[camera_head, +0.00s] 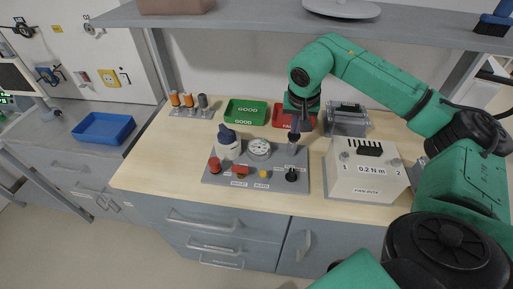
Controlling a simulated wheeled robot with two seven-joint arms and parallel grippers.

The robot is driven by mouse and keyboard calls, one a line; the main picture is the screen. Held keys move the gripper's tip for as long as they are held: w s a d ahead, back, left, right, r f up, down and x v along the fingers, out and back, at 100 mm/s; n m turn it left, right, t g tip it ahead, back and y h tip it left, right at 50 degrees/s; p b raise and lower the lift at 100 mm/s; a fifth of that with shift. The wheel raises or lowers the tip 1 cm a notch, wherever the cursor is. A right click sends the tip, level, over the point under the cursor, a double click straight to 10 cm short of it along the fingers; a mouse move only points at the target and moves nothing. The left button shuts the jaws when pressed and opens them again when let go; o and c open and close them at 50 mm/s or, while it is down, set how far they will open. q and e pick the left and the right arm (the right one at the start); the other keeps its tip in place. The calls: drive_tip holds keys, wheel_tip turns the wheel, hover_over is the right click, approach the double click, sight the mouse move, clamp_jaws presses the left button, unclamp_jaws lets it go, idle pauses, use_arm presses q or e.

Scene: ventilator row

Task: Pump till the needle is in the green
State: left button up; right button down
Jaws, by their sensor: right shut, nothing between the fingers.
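A grey panel (221,179) lies on the wooden bench and carries a round white gauge (259,148). The gauge's needle and coloured band are too small to read. A clear cylinder (292,148), perhaps the pump, stands on the panel right of the gauge. My right gripper (295,135) points down over this cylinder, shut and empty; I cannot tell whether it touches the top. The panel also has a white bottle with a dark cap (228,145), red knobs (215,165), a yellow button (263,174) and a black knob (291,175). My left gripper is out of view.
A white 0.2 N m box (364,183) stands right of the panel. Behind are a green GOOD tray (246,121), a red tray (281,121) partly hidden by my arm, and a grey box (347,127). A shelf (240,17) overhangs the back. The left bench front is clear.

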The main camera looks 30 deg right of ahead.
wheel_tip(320, 180, up, 2)
drive_tip(key=shift+r+p, duration=0.15)
drive_tip(key=shift+p, duration=0.55)
drive_tip(key=shift+f+b, duration=1.05)
drive_tip(key=shift+f, duration=0.5)
drive_tip(key=shift+r+p, duration=1.35)
drive_tip(key=shift+r, duration=0.2)
drive_tip(key=shift+f, duration=0.1)
